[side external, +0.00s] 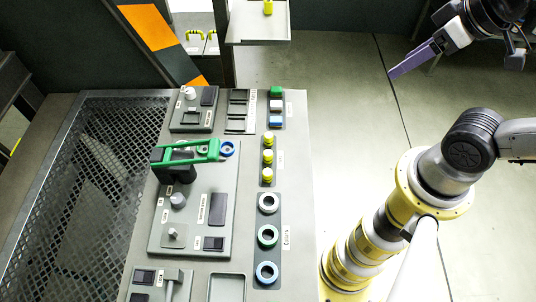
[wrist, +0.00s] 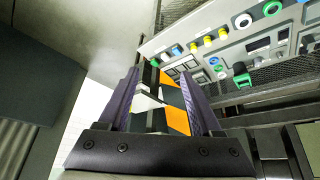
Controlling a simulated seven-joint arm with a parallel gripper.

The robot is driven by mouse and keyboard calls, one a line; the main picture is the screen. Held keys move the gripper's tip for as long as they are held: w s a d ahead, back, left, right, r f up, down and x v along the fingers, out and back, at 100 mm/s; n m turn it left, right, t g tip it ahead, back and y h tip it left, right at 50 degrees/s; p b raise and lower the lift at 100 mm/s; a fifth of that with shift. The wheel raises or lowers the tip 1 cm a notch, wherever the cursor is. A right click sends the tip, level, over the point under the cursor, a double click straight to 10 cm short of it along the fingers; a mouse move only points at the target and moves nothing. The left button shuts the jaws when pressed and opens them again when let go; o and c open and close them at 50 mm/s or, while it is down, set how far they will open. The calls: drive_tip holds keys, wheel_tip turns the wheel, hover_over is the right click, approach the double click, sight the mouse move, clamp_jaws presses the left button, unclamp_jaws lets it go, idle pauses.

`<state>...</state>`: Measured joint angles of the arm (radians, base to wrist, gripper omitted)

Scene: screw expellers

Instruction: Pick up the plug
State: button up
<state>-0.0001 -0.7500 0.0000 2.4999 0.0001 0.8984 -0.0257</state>
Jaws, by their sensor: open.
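Several small yellow cylinders look like plugs, but I cannot tell which one is the plug. A row of yellow cylinders (side external: 267,157) stands on a dark strip of the grey control panel (side external: 297,140). Another yellow cylinder (side external: 268,8) stands on a pale shelf (side external: 245,38) at the top. Yellow cylinders (wrist: 208,41) also show at the upper right of the wrist view. My gripper (side external: 392,73) is in the air at the upper right, well clear of the panel and shelf. Its purple fingers are apart with nothing held, also in the wrist view (wrist: 160,74).
An orange-striped post (side external: 150,27) stands behind. Open floor (side external: 345,80) lies right of the panel.

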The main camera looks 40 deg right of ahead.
wheel_tip(320, 180, up, 2)
drive_tip(key=w+n, duration=0.2)
drive_tip(key=n+g, duration=0.6)
drive_tip(key=n, duration=0.4)
hover_over(268, 152)
wheel_tip(268, 152, down, 26)
drive_tip(key=shift+d, duration=0.15)
drive_tip(key=shift+a+f, duration=0.2)
drive_tip(key=shift+f, duration=2.75)
